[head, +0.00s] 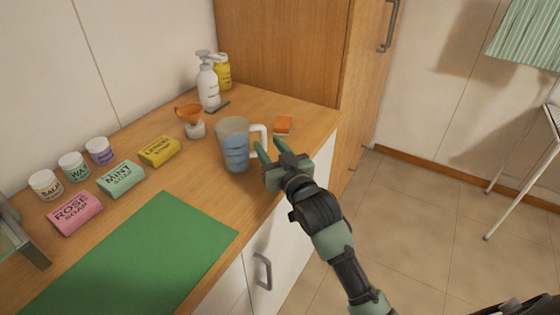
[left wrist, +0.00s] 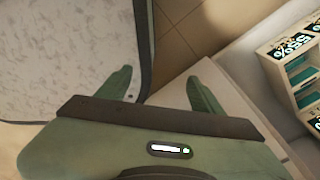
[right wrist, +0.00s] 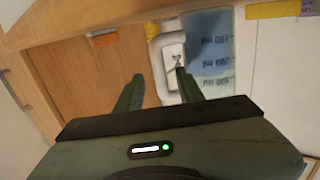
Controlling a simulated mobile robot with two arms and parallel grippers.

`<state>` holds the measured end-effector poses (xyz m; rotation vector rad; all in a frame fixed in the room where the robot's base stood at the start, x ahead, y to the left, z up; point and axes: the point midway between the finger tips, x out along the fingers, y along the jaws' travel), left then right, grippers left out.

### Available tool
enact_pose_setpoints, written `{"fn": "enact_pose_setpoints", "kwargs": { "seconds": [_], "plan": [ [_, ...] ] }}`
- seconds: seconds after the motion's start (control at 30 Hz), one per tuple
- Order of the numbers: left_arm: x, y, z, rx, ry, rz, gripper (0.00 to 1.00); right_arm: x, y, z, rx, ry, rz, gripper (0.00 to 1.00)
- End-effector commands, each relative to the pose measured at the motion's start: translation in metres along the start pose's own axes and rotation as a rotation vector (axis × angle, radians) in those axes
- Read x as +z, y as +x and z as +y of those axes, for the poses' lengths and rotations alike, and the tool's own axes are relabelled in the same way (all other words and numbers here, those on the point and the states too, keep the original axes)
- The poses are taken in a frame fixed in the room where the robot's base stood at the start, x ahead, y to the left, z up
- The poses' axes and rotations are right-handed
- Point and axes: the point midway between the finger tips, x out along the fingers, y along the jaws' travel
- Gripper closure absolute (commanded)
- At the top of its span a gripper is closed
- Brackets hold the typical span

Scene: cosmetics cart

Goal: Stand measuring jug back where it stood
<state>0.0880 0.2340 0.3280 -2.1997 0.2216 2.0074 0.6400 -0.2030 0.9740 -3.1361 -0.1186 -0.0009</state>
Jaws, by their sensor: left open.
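The clear measuring jug (head: 236,150) with blue liquid is upright over the wooden counter, its white handle on the right. I cannot tell whether its base touches the wood. My right gripper (head: 272,152) is at the handle. In the right wrist view the white handle (right wrist: 167,45) lies between the narrowed fingers of the right gripper (right wrist: 160,80), and the marked jug wall (right wrist: 209,50) is just beyond. My left gripper (left wrist: 160,85) is open and empty in the left wrist view, away from the jug; the head view does not show it.
Lemon soap (head: 159,151), mint soap (head: 121,179) and rose soap (head: 75,213) lie left. A green mat (head: 140,260) covers the front.

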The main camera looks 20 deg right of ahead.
Motion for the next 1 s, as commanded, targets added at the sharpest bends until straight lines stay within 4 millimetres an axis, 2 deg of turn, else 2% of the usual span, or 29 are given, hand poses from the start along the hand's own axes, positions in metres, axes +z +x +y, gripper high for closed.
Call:
{"fn": "enact_pose_setpoints", "kwargs": {
  "seconds": [0.03,0.2,0.4,0.57,1.0],
  "plan": [
    [0.000,0.002,0.000,0.000,0.000,0.000,0.33,0.003,-0.013,0.000,0.000,0.000,-0.003,0.62],
    [0.001,0.004,0.000,0.000,0.000,0.000,0.33,0.002,-0.049,0.000,0.000,-0.001,-0.003,0.62],
    [0.001,0.006,0.000,0.000,0.000,0.000,0.33,0.001,-0.075,0.000,0.000,-0.001,-0.002,0.62],
    [0.001,0.006,0.000,0.000,0.000,0.000,0.33,0.000,-0.082,0.000,0.001,-0.001,-0.001,0.62],
    [0.001,0.006,-0.001,-0.001,0.000,0.000,0.33,0.000,-0.082,0.000,0.000,-0.001,-0.001,0.62]
  ]
}}
